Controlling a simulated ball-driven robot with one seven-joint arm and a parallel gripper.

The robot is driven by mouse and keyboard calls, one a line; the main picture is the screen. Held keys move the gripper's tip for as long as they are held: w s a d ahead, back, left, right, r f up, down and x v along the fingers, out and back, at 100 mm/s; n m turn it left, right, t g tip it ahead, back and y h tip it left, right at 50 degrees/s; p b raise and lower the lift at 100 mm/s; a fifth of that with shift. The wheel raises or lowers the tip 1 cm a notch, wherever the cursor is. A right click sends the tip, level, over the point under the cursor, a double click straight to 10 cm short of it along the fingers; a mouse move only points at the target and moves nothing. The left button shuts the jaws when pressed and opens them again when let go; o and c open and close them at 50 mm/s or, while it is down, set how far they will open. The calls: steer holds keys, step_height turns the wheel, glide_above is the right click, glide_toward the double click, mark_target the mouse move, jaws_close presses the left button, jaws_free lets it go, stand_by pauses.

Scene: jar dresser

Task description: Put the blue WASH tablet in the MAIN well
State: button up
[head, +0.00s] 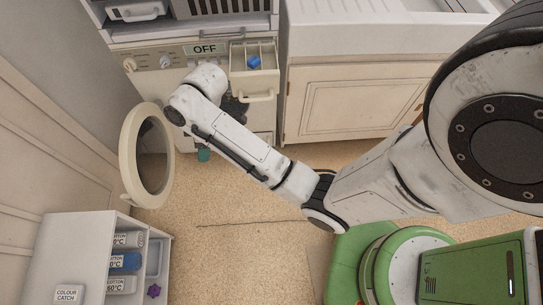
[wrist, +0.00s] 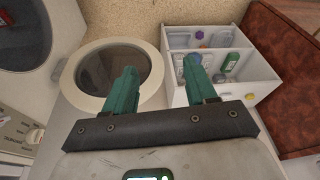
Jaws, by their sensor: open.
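A small blue block (head: 254,62), which looks like the WASH tablet, lies inside the pulled-out dispenser drawer (head: 263,97) of the washing machine. The drawer has several wells; no well label is readable, so I cannot tell which one is MAIN. My gripper shows in the wrist view (wrist: 160,80) with its two teal fingers spread apart and nothing between them. In the head view only a teal fingertip (head: 203,155) shows below my forearm, lower than the drawer and to its left, apart from the block. The tablet is not seen in the wrist view.
The round washer door (head: 131,160) stands open at left. A white open-topped box (head: 48,245) with labelled containers and a purple piece (head: 153,291) stands at lower left. The display (head: 205,49) reads OFF. A cabinet (head: 350,105) stands right of the drawer. Floor between is clear.

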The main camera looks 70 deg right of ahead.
steer(key=s+a+f+m, duration=0.25)
steer(key=s+a, duration=0.25)
steer(key=s, duration=0.3)
steer(key=s+d+m+g+h, duration=0.1)
steer(key=s+m, duration=0.3)
steer(key=s, duration=0.8)
steer(key=shift+s+d+r+h, duration=0.2)
steer(key=shift+d+r+h, duration=0.25)
steer(key=shift+h, duration=0.25)
steer(key=shift+f+m, duration=0.1)
steer(key=shift+m, duration=0.15)
